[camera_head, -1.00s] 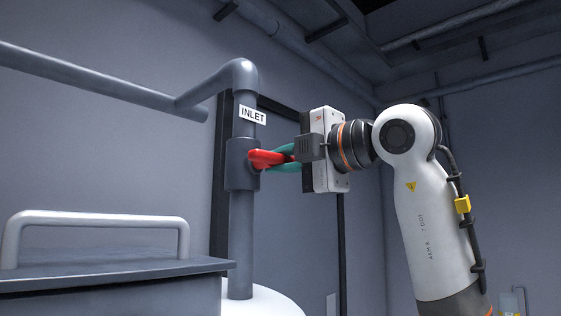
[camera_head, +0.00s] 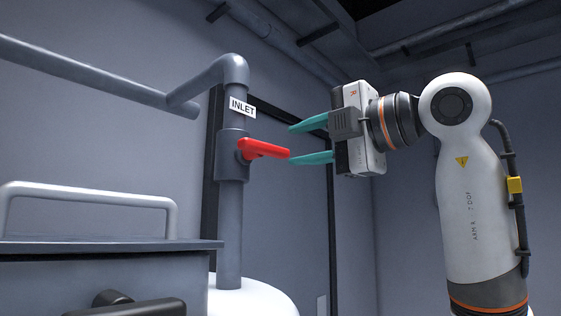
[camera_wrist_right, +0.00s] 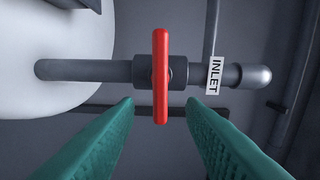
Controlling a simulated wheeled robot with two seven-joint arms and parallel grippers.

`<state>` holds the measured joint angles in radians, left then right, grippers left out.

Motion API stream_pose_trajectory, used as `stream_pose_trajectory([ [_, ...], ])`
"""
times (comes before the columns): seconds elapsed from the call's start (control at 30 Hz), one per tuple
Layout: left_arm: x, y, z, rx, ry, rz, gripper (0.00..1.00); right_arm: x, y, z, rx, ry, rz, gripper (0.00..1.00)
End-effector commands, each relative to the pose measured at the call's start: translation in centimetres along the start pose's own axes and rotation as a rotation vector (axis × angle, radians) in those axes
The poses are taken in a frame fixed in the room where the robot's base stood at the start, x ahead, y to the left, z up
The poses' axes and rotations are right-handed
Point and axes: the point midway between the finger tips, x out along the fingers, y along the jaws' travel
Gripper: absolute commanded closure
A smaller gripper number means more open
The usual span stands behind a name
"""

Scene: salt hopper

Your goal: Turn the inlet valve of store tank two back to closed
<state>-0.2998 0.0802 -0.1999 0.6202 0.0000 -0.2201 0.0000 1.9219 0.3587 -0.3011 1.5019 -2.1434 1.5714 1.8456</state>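The inlet valve has a red lever handle (camera_head: 263,149) on a grey valve body (camera_head: 231,157) in the vertical pipe, below the INLET label (camera_head: 242,107). The handle sticks out from the pipe to the right in the head view. In the right wrist view the red handle (camera_wrist_right: 160,76) lies across the pipe. My right gripper (camera_head: 291,144) is open, its teal fingers apart and empty, just to the right of the handle's end. In the wrist view the fingertips (camera_wrist_right: 160,104) are on either side of the handle's end, seemingly not touching it. My left gripper does not show.
The pipe rises from a white tank (camera_head: 252,300). A grey box-like unit with a white rail handle (camera_head: 88,193) stands at the front left. A dark-framed panel (camera_head: 280,190) is behind the pipe. The space right of the valve is free apart from my arm.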

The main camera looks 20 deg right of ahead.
Motion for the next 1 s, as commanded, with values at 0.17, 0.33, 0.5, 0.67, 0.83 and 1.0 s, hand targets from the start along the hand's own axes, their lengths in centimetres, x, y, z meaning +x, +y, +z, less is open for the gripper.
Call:
stream_pose_trajectory([
  [0.17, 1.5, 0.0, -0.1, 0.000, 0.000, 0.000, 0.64, -3.5, 0.2, -0.1, 0.001, 0.002, -0.002, 0.64],
  [0.33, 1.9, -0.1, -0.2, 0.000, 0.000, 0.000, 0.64, -5.2, 0.1, -0.1, 0.001, 0.001, -0.001, 0.64],
  [0.5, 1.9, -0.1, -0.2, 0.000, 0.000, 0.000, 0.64, -5.6, 0.0, -0.1, 0.001, 0.000, 0.000, 0.64],
  [0.67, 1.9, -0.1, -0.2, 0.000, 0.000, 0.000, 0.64, -5.5, 0.0, -0.1, 0.001, 0.000, 0.000, 0.64],
  [0.83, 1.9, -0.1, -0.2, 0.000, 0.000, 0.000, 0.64, -5.5, 0.0, -0.1, 0.001, 0.000, 0.000, 0.64],
  [1.0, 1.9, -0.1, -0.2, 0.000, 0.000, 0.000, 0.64, -5.5, 0.0, -0.1, 0.001, 0.000, 0.000, 0.64],
])
